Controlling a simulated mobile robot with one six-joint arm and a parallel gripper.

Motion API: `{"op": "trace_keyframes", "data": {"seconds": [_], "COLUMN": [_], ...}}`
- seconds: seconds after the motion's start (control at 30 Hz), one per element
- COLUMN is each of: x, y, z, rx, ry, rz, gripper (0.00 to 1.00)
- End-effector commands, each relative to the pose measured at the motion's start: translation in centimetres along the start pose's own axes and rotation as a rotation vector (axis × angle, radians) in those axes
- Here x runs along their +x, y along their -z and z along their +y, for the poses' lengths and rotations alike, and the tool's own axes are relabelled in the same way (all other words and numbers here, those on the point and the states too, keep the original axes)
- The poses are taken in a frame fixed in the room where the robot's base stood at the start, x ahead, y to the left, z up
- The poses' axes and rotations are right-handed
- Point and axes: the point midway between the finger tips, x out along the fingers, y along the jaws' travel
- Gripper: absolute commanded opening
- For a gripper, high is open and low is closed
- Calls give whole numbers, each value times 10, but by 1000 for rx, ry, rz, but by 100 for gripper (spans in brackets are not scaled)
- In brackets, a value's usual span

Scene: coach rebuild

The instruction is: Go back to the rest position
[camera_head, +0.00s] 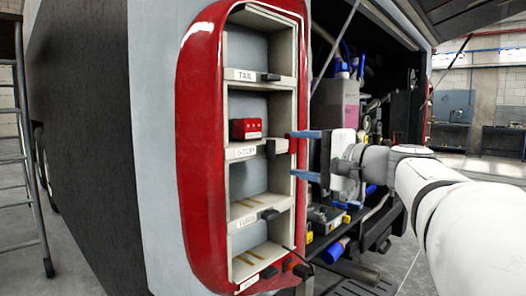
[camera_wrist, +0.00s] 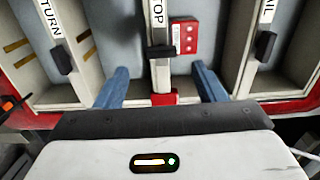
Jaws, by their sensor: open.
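My gripper (camera_head: 292,153) is open, with two blue fingers at the right edge of the red lamp housing (camera_head: 201,150). In the wrist view the open gripper (camera_wrist: 160,88) has its fingers apart on either side of the STOP divider (camera_wrist: 161,75). Nothing is held between them. A red block with small dots (camera_head: 246,128) sits in the compartment above the STOP label; it also shows in the wrist view (camera_wrist: 184,38). My white arm reaches in from the right.
Compartments labelled TAIL (camera_head: 246,75) and TURN (camera_head: 243,222) lie above and below, with dark clips on their ledges. The open engine bay (camera_head: 350,100) with pipes and hoses is behind my gripper. A ladder (camera_head: 28,150) stands at the far left.

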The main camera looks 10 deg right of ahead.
Motion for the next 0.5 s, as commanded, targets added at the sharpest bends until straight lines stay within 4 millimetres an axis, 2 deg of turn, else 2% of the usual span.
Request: {"op": "trace_keyframes", "data": {"seconds": [0.37,0.5], "x": [-6,-2], "y": [0,-9], "z": [0,2], "rx": [0,-6], "ry": [0,-50], "rz": [-1,-14], "gripper": [64,64]}}
